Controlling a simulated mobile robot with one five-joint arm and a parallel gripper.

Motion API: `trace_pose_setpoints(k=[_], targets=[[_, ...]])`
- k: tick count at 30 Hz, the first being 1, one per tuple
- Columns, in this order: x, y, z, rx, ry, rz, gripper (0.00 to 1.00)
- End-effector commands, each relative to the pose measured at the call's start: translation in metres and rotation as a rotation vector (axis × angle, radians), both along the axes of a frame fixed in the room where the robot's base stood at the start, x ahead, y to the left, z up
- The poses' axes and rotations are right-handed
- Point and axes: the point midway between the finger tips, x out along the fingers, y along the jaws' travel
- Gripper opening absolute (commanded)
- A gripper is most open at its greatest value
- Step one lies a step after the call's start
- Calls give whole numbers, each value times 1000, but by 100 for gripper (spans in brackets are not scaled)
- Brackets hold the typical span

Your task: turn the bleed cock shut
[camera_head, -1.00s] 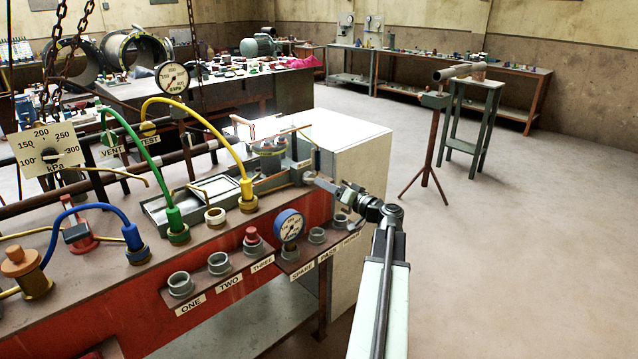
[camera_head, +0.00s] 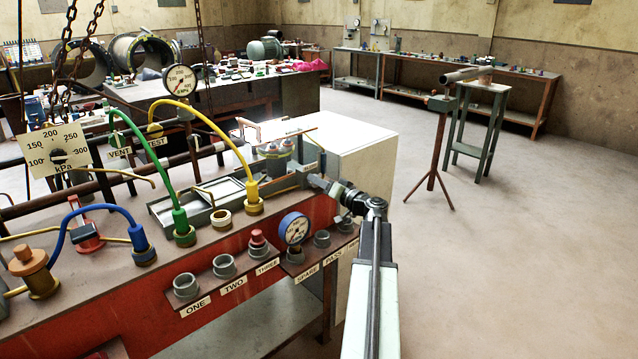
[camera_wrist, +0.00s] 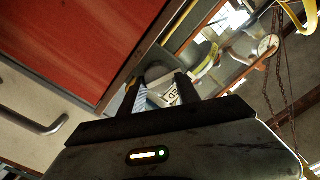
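I see nothing clearly held. The fingertips are too small in the head view to tell whether they touch the fitting.
A white cabinet (camera_head: 365,170) stands behind the gripper. Chains hang at the left. The floor at right is open around a pipe stand (camera_head: 433,150).

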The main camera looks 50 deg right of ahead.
Motion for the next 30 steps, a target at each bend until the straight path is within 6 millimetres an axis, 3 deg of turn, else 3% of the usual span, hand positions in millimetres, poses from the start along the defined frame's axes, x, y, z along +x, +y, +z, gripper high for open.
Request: trace_pose_setpoints(k=[12, 22, 23, 24, 30], targets=[[0, 0, -2, 369, -25, 1, 0], [0, 0, -2, 396, -27, 2, 0], [0, 0, -2, 395, -27, 2, 47], [0, 0, -2, 395, -27, 2, 58], [0, -1, -2, 394, -26, 1, 60]])
